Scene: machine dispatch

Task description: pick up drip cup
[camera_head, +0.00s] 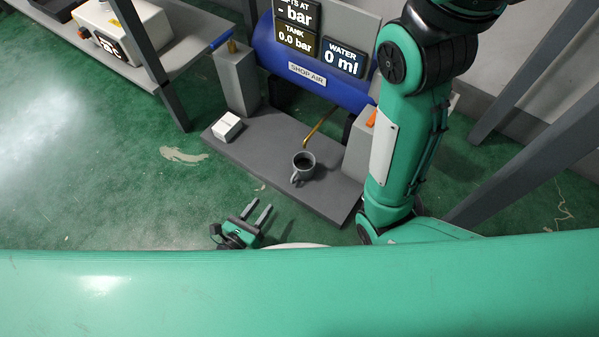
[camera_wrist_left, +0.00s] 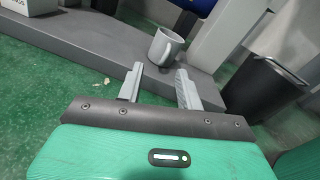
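The drip cup (camera_head: 304,163) is a small grey mug with a dark inside. It stands upright on the dark grey base slab, under the bent brass pipe (camera_head: 318,127) of the blue tank, with its handle toward me. My left gripper (camera_head: 261,206) is open and empty, in front of the slab and lower left of the cup. In the left wrist view the cup (camera_wrist_left: 168,47) is just beyond the open fingertips (camera_wrist_left: 158,68), apart from them. My right gripper is not in view.
The grey slab (camera_head: 275,144) also carries a small white box (camera_head: 227,127) at its left and grey posts at both sides. The blue tank (camera_head: 310,80) is behind the cup. A dark bin (camera_wrist_left: 262,88) stands at the right in the wrist view. Green floor is clear at the left.

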